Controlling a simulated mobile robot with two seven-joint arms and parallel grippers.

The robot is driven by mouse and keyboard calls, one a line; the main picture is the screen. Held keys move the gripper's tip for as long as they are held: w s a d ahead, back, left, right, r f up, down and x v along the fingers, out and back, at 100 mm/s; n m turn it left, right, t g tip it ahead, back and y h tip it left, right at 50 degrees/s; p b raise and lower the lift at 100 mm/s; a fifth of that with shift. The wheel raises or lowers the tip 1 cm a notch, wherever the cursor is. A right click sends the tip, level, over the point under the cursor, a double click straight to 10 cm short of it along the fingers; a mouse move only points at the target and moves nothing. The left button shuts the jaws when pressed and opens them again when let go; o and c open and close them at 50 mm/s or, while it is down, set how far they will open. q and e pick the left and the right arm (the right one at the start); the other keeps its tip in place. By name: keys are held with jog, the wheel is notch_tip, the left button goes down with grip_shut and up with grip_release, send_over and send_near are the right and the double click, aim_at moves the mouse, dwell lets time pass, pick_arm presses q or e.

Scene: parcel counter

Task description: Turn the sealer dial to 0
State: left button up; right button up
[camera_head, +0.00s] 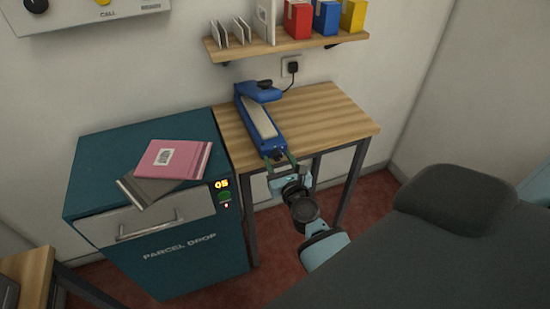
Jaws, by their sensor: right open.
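The blue sealer (246,97) with a pale strip along its top lies on the small wooden table (320,110). Its near end points toward me. A small dark dial (278,154) shows at that near end, and its setting is too small to read. My right gripper (280,161) is open right at the sealer's near end, with one finger to each side of the dial. I cannot tell whether the fingers touch it. My left gripper is not in view.
A teal parcel drop cabinet (100,165) stands left of the table, with a pink book (165,157) and a grey one (150,192) on top. A wall shelf (240,48) with boxes hangs above. The table's right side is clear.

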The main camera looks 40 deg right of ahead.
jog(key=shift+s, duration=0.15)
jog(key=shift+c, duration=2)
jog(key=c, duration=0.6)
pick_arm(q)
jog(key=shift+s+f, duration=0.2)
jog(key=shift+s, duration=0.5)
pick_arm(e)
jog(key=shift+o, duration=0.2)
jog(key=shift+r, duration=0.1)
